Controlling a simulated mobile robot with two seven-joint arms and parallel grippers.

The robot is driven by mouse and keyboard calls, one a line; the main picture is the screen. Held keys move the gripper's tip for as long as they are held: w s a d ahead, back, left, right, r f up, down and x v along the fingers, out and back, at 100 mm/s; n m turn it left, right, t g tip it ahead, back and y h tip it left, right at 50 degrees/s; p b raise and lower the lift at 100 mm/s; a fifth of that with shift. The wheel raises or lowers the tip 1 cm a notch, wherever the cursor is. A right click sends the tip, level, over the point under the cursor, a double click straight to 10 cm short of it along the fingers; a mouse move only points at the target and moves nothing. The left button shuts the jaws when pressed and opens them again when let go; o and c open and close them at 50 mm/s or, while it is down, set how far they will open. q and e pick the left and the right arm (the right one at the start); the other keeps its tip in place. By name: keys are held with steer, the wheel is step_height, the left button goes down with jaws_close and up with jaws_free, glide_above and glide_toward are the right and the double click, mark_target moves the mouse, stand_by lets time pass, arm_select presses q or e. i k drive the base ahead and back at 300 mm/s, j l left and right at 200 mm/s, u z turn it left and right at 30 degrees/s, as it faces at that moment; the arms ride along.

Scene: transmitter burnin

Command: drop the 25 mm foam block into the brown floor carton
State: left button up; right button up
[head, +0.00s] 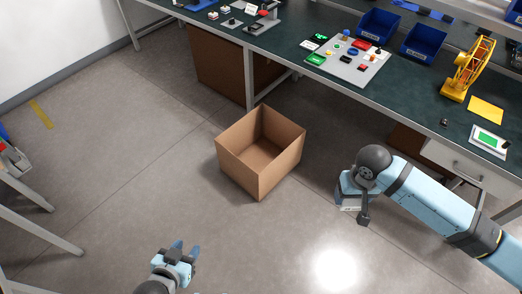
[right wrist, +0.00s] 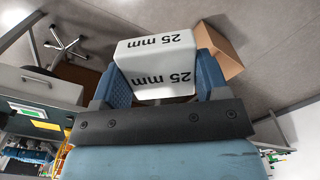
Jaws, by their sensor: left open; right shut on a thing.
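The white foam block (right wrist: 158,65), marked "25 mm", is between the blue fingers of my right gripper (right wrist: 165,80), which is shut on it. In the head view the right gripper (head: 349,190) is to the right of the carton and apart from it, with the block (head: 349,205) partly visible under the wrist. The open brown carton (head: 285,178) stands on the floor, and its visible inside looks empty. Part of the carton (right wrist: 222,52) also shows beyond the block in the right wrist view. My left gripper (head: 184,252) is open and empty, below and left of the carton.
A dark green workbench (head: 300,38) runs along the back and right, with blue bins (head: 423,41), a parts board (head: 348,62) and a yellow arm-like device (head: 468,68). Another brown box (head: 228,72) stands under it. The floor around the carton is clear.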

mark_target(263, 165)
steer(key=i+j+z, duration=0.1)
steer(key=i+j, duration=0.2)
steer(key=i+j+z, duration=0.1)
steer(key=i+j, duration=0.25)
steer(key=i+j+z, duration=0.1)
steer(key=i+j, duration=0.2)
steer(key=i+j+z, duration=0.1)
steer(key=i+j, duration=0.2)
steer(key=i+j+z, duration=0.1)
steer(key=i+j, duration=0.15)
steer(key=j, duration=0.25)
steer(key=i+j+z, duration=0.1)
steer(key=i+j, duration=0.15)
steer(key=j, duration=0.2)
steer(key=i+j+z, duration=0.1)
steer(key=i+j, duration=0.15)
steer(key=j, duration=0.15)
steer(key=i+j+z, duration=0.1)
steer(key=i+j, duration=0.15)
steer(key=j, duration=0.2)
